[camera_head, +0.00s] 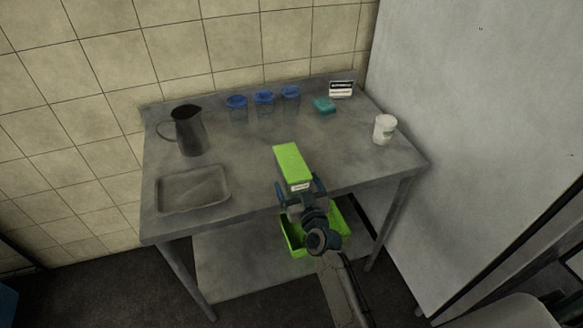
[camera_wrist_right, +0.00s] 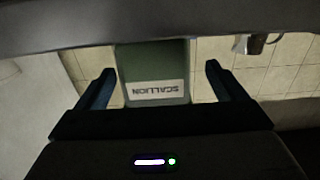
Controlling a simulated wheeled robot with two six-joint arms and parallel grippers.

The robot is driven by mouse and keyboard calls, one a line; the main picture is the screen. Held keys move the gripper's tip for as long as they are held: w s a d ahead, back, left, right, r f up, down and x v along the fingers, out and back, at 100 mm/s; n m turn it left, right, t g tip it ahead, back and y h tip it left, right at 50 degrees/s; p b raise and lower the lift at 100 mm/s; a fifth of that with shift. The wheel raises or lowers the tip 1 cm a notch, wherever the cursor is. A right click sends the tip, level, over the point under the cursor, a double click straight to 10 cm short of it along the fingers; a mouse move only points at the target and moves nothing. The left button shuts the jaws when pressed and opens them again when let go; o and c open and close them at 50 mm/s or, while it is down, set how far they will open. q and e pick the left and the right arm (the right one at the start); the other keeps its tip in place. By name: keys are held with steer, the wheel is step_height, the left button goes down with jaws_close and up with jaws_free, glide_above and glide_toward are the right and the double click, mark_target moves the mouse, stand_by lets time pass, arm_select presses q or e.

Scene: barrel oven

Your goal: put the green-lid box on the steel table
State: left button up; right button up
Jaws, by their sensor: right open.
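The green-lid box (camera_head: 292,162) appears to stand at the front edge of the steel table (camera_head: 245,160), its bright green lid facing up. In the right wrist view the box (camera_wrist_right: 152,68) shows upside down, with a white label reading SCALLION, and its base seems to meet the tabletop (camera_wrist_right: 60,37). My right gripper (camera_head: 299,185) is at the near end of the box. Its fingers are open, one on each side, with gaps between them and the box in the wrist view (camera_wrist_right: 160,70). My left gripper is not in view.
A dark pitcher (camera_head: 190,132) and a shallow tray (camera_head: 193,205) are on the left. Blue-lidded containers (camera_head: 264,105), a teal item (camera_head: 324,105), a small sign (camera_head: 341,89) and a white cup (camera_head: 384,129) stand behind and right. A bright green bin (camera_head: 293,240) is below the front edge.

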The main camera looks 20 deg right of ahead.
steer(key=w, duration=0.4)
steer(key=shift+w+d, duration=0.15)
steer(key=shift+w, duration=0.05)
steer(key=shift+s+r, duration=0.1)
steer(key=shift+c, duration=0.6)
steer(key=c, duration=1.2)
steer(key=shift+r, duration=0.1)
